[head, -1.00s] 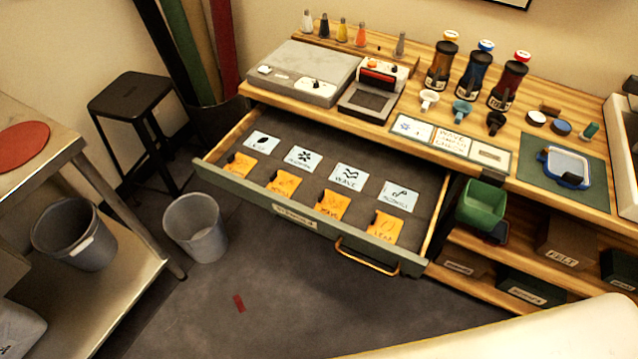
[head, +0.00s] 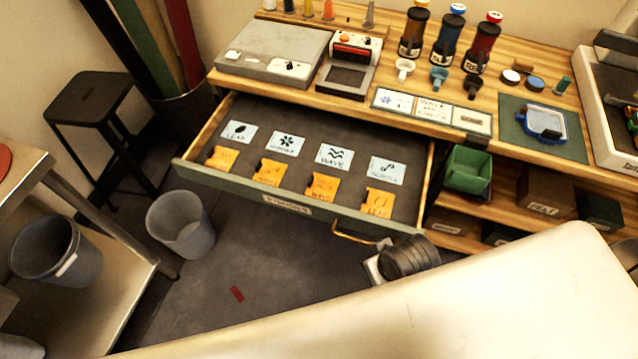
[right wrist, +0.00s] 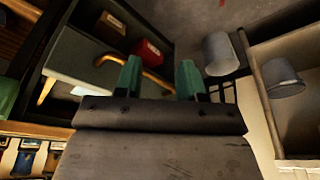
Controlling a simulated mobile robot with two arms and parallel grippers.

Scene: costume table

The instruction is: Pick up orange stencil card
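Several orange stencil cards lie in a row along the front of the open drawer (head: 225,182) in the head view. From left they are one orange card (head: 222,157), a second (head: 268,172), a third (head: 321,187) and the rightmost (head: 378,202). Each has a dark drawing and a notch in its edge. My right gripper (right wrist: 158,66) shows two green fingers apart with nothing between them in the right wrist view. In the head view only a dark wrist part shows by the drawer's front right. My left gripper is not seen.
Pale blue picture cards (head: 334,156) lie in a row behind the orange ones. The drawer handle (head: 352,236) is on its front. The worktop with bottles (head: 470,45) is above. A green bin (head: 468,170) stands right. Grey buckets (head: 180,225) stand on the left.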

